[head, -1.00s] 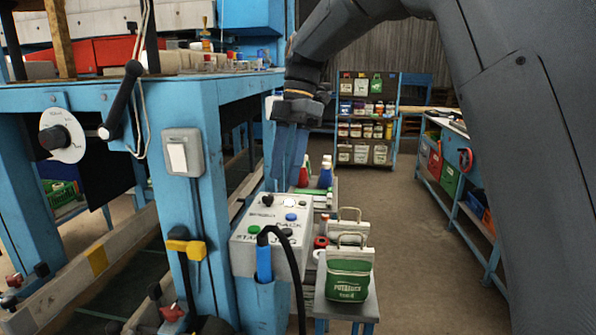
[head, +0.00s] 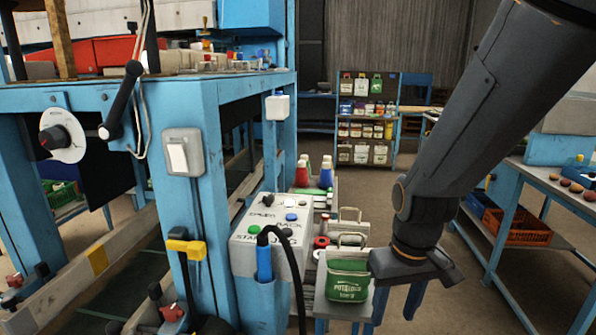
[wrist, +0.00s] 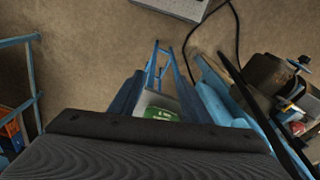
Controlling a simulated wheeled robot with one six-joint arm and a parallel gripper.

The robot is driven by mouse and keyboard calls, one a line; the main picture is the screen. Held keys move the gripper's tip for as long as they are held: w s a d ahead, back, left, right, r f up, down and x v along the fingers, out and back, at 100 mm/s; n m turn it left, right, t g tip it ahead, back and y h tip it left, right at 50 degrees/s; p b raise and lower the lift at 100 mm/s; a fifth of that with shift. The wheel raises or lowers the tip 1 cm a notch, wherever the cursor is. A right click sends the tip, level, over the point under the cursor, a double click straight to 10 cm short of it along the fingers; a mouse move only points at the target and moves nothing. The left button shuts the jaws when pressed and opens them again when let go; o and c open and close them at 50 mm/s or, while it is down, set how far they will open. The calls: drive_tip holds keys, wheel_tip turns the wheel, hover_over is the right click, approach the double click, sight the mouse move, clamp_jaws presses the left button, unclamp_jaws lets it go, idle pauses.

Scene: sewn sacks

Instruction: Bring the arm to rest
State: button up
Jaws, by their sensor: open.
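My arm comes down from the upper right in the head view, and my gripper (head: 397,303) hangs with its blue fingers pointing down and apart. Nothing is between them in the head view. The gripper is just right of a green and white sewn sack (head: 348,280) with a handle, which stands upright on a small grey-topped stand. In the wrist view my gripper (wrist: 162,98) shows two spread fingers. A green patch of the sack (wrist: 160,113) shows between them, lower down; its lower part is hidden by the gripper body.
A grey control box (head: 270,235) with buttons and a black cable stands left of the sack. A blue workbench (head: 200,95) fills the left. A shelf of sacks and bottles (head: 365,120) stands at the back. Another blue bench (head: 515,185) is at right. Floor between is clear.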

wheel_tip(320, 180, down, 10)
drive_tip(key=s+m+g+b, duration=0.1)
drive_tip(key=s+b, duration=0.1)
drive_tip(key=b, duration=0.8)
drive_tip(key=shift+s+d+f+m, duration=0.2)
drive_tip(key=shift+d+f+m, duration=0.1)
drive_tip(key=shift+d, duration=0.1)
drive_tip(key=shift+r, duration=0.1)
